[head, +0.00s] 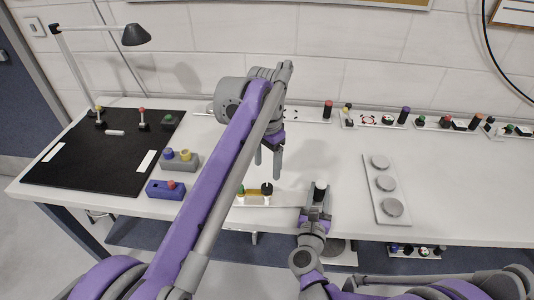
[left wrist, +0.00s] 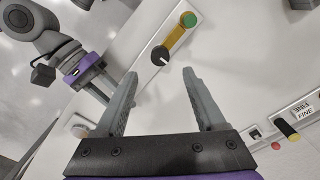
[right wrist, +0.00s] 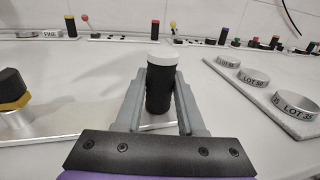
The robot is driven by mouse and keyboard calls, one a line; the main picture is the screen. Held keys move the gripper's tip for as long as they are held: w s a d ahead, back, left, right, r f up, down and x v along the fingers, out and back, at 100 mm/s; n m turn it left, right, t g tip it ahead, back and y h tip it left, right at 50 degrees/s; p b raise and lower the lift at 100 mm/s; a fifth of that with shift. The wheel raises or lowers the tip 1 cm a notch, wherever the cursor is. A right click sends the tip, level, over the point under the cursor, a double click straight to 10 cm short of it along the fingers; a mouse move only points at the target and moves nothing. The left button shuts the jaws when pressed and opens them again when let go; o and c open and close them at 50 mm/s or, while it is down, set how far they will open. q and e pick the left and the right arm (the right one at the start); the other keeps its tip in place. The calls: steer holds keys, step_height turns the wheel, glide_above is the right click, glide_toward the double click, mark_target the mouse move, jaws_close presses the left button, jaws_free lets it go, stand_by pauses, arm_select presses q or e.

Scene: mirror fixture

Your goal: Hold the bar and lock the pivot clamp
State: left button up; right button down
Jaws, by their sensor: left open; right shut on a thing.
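My right gripper (head: 316,200) is shut on an upright black cylinder with a white top (head: 320,184). The right wrist view shows this cylinder (right wrist: 159,85) between both fingers. A yellow bar (head: 255,194) lies on a pale plate, with a green knob (head: 241,190) at one end and a black knob (head: 267,188) at the other. In the left wrist view the black knob (left wrist: 160,55) has a white pointer line, and the yellow bar (left wrist: 176,37) runs to the green knob (left wrist: 189,19). My left gripper (head: 268,162) is open and empty above the table, near the black knob.
A pale board with three round discs (head: 386,183) lies to the right. Grey (head: 180,161) and blue (head: 165,190) blocks with knobs stand left, beside a black mat (head: 100,165) and lamp (head: 135,35). Trays of small parts (head: 380,120) line the back.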

arm_select(q)
steer(key=shift+r, duration=2)
arm_select(e)
steer(key=shift+c, duration=2.2)
jaws_free()
